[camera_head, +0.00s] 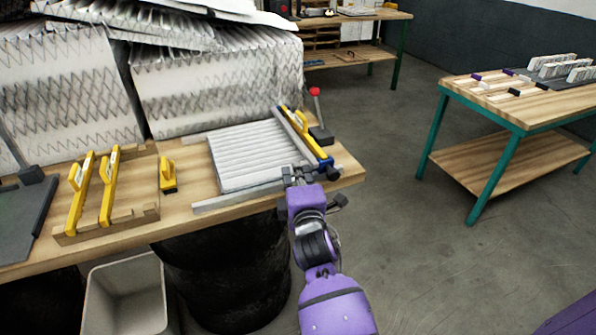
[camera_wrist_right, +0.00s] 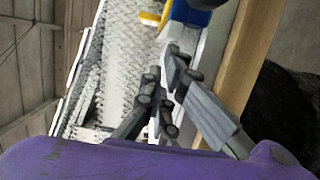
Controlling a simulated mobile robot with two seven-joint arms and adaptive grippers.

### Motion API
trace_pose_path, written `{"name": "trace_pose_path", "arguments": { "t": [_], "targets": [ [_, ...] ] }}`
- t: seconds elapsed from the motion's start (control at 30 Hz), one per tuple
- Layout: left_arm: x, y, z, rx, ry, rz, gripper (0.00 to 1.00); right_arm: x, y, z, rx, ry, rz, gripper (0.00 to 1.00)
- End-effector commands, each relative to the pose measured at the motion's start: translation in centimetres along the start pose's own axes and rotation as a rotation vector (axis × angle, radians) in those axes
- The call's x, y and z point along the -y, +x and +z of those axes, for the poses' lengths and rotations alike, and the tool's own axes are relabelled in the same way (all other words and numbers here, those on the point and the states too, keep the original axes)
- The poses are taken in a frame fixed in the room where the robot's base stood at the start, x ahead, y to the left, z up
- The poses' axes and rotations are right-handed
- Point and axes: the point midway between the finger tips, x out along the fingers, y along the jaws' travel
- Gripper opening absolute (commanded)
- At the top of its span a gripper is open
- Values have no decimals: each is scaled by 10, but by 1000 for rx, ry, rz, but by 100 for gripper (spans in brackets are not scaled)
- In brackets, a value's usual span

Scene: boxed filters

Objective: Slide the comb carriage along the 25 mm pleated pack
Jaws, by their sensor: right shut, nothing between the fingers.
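The white pleated pack (camera_head: 245,155) lies flat on the wooden bench, between metal rails. The comb carriage (camera_head: 304,137), a long bar with a yellow strip and blue end, lies across the pack's right end. My right gripper (camera_head: 300,172) is at the front of the bench, beside the carriage's blue front end. It is shut and empty; I cannot tell whether it touches the carriage. In the right wrist view the fingers (camera_wrist_right: 165,78) show close below the carriage's blue end (camera_wrist_right: 205,4), with the white pleats to the left. My left gripper is out of view.
A red-knobbed lever (camera_head: 315,92) stands behind the carriage. Yellow-handled combs (camera_head: 80,200) lie in a wooden tray at left, and a small yellow-and-black tool (camera_head: 168,173) lies nearby. Large pleated blocks (camera_head: 215,85) fill the back. Floor to the right is clear up to another table (camera_head: 520,105).

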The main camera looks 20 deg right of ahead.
Motion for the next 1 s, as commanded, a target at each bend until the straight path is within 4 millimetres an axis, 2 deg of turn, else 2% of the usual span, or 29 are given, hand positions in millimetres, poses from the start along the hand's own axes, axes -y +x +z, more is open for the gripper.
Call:
{"name": "trace_pose_path", "arguments": {
  "t": [0.37,0.6,1.0],
  "targets": [
    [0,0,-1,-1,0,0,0,0,0,0,0,0,0,0],
    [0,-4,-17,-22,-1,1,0,-4,5,18,0,-3,4,0],
    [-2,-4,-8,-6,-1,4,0,0,5,17,0,-1,0,0]
  ]
}}
